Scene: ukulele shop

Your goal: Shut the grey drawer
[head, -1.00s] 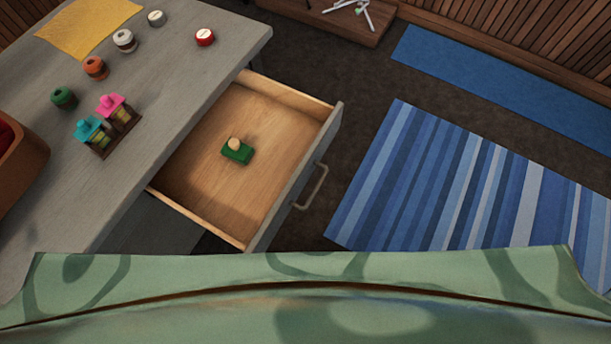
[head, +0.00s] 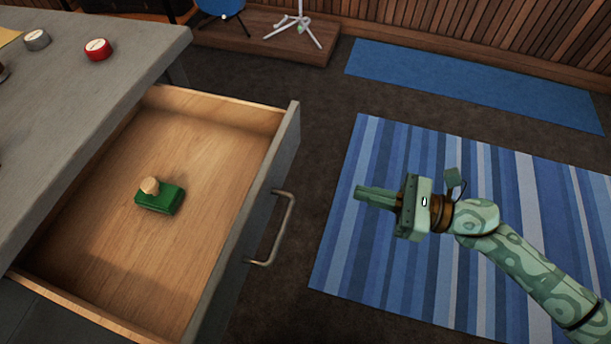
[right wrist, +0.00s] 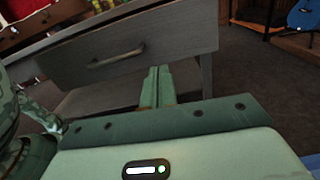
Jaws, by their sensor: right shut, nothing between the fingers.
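The grey drawer (head: 252,215) stands pulled out from the grey table on the left of the head view. Its wooden inside shows, with a green block with a round tan knob (head: 160,197) lying on the floor of it. The bar handle (head: 280,229) is on its front. My right gripper (head: 362,193) is shut and empty, to the right of the drawer front and apart from it. In the right wrist view the closed fingers (right wrist: 156,88) point toward the drawer front (right wrist: 140,45), right of the handle (right wrist: 115,58). My left gripper is not in view.
The grey tabletop (head: 90,70) holds a red tin (head: 97,50) and a grey tin (head: 37,40). A striped blue rug (head: 345,240) and a plain blue mat (head: 470,82) lie on the dark floor. A low wooden platform (head: 262,45) with a white stand is at the back.

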